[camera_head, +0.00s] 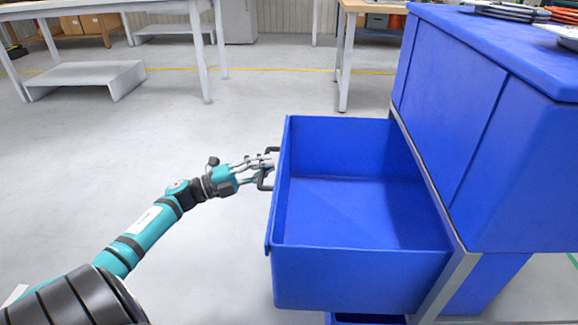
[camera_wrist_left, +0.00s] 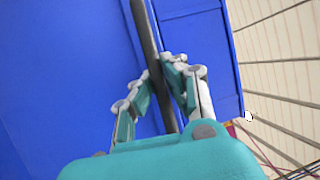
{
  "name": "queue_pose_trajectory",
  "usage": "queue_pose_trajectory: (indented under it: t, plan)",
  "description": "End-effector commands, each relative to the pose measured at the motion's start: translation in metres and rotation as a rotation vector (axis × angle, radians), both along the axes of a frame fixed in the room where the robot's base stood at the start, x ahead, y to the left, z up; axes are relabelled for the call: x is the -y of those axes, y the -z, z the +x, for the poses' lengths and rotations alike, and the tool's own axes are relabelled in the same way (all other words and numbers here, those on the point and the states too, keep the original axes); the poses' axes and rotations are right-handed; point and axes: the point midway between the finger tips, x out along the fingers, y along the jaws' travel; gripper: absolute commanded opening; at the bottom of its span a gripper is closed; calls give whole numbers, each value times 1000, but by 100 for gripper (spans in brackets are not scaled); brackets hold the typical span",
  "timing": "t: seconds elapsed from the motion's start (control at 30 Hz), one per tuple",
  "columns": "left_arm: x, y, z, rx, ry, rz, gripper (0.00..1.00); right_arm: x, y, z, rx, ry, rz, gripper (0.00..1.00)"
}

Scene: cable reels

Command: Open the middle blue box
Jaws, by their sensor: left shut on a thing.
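The blue box (camera_head: 365,210) is a drawer pulled well out of the blue cabinet (camera_head: 455,110); its inside shows and looks empty. A dark bar handle (camera_head: 264,181) is on its left-facing front. My left gripper (camera_head: 266,165) is at this handle, its arm coming in from the lower left. In the left wrist view the gripper (camera_wrist_left: 160,80) has its fingers on both sides of the dark handle (camera_wrist_left: 148,40), shut on it, with the blue front (camera_wrist_left: 70,80) behind. My right gripper is not in view.
Another blue box edge (camera_head: 365,319) shows below the open one. Cables or reels (camera_head: 510,12) lie on the cabinet top. A white table (camera_head: 130,5) and a wood-topped table (camera_head: 362,6) stand at the back. The grey floor left of the box is clear.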

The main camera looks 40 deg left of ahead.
Motion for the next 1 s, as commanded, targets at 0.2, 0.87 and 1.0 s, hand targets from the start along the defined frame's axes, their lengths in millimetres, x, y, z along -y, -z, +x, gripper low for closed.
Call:
queue_pose_trajectory:
  t: [0.2,0.87,1.0]
  plan:
    - [-14,4,-12,-7,6,-3,0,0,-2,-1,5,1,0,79]
    - [-17,3,-13,-5,3,-1,36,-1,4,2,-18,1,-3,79]
    - [-17,2,-12,-2,2,0,36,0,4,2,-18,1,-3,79]
